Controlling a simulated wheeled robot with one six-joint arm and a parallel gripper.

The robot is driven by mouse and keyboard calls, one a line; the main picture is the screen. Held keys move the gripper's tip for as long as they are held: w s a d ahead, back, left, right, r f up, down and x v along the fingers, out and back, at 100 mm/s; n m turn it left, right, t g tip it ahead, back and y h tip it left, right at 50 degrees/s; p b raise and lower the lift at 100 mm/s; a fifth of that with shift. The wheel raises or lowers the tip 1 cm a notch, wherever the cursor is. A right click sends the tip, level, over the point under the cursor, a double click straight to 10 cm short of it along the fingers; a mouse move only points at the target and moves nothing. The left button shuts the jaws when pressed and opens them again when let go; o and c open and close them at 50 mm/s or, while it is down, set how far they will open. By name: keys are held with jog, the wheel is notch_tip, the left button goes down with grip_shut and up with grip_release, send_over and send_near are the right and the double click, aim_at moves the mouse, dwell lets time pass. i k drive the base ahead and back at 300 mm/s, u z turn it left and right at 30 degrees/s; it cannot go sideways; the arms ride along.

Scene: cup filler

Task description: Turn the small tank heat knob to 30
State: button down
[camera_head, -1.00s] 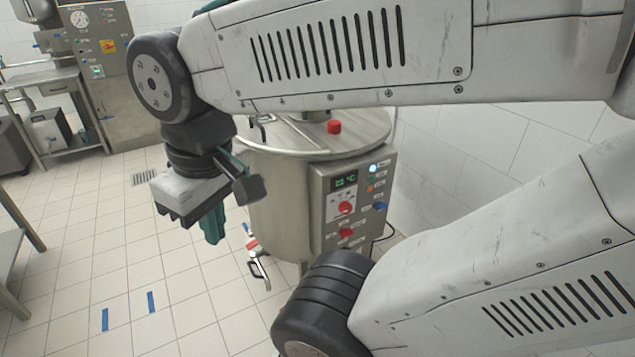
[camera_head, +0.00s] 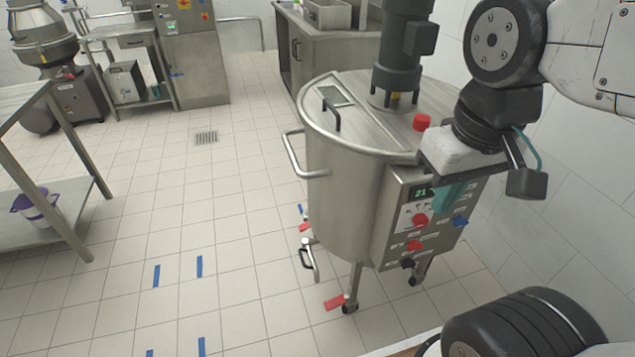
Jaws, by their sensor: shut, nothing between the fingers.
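The small tank (camera_head: 345,190) is a round steel vessel on castored legs, with a control box (camera_head: 390,235) on its right side. The box has a green lit display (camera_head: 421,193) that seems to read 21. Below the display is a red knob (camera_head: 420,220) with a dial plate around it; a second red knob (camera_head: 414,246) sits lower. I cannot read their labels, so I cannot tell which is the heat knob. My gripper (camera_head: 449,200) is shut and empty, its teal fingers before the panel's upper right, covering part of it. They look apart from the red knobs; contact with the panel is unclear.
A black knob (camera_head: 408,263) and a blue knob (camera_head: 461,221) are also on the box. A red button (camera_head: 422,122) and a dark motor (camera_head: 398,50) are on the lid. A steel handle (camera_head: 297,155) juts left. Open tiled floor lies left; a wall stands right.

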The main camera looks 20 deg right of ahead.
aim_at(419, 221)
jog(key=u, duration=0.05)
jog(key=k, duration=0.5)
jog(key=u, duration=1.65)
jog(key=i, duration=0.95)
jog(key=z, duration=1.85)
